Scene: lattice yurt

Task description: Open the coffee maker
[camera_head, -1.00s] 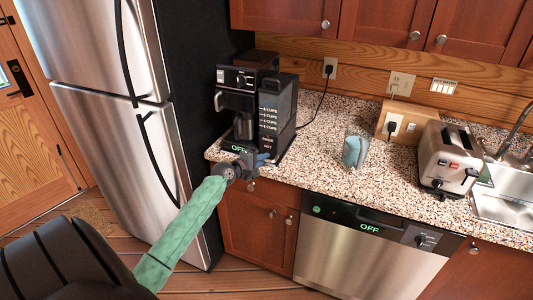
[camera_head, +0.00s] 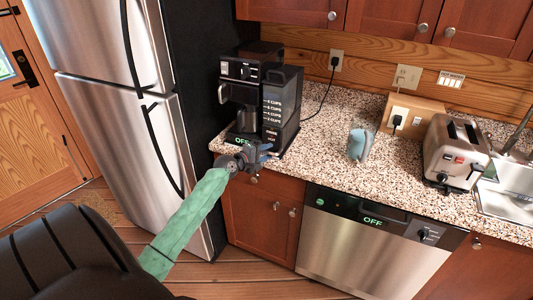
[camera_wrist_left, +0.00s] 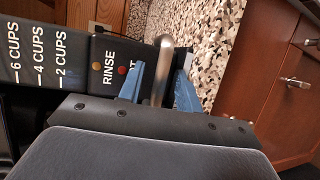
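The black coffee maker (camera_head: 283,105) stands at the left end of the speckled counter beside the fridge, with cup marks and an OFF display on it. In the left wrist view its side panel (camera_wrist_left: 62,60) shows the cup marks and a RINSE label. My left gripper (camera_head: 264,152) is at the machine's front lower right corner. In the left wrist view, the blue fingers of my left gripper (camera_wrist_left: 160,88) are apart, with a rounded metal bar (camera_wrist_left: 162,65) between them. Gaps seem to show beside the bar; what it belongs to is unclear. My right gripper is not in view.
A steel fridge (camera_head: 125,130) stands left of the counter. A blue-grey cup-like object (camera_head: 358,145), a toaster (camera_head: 450,150) and a sink (camera_head: 505,200) lie to the right.

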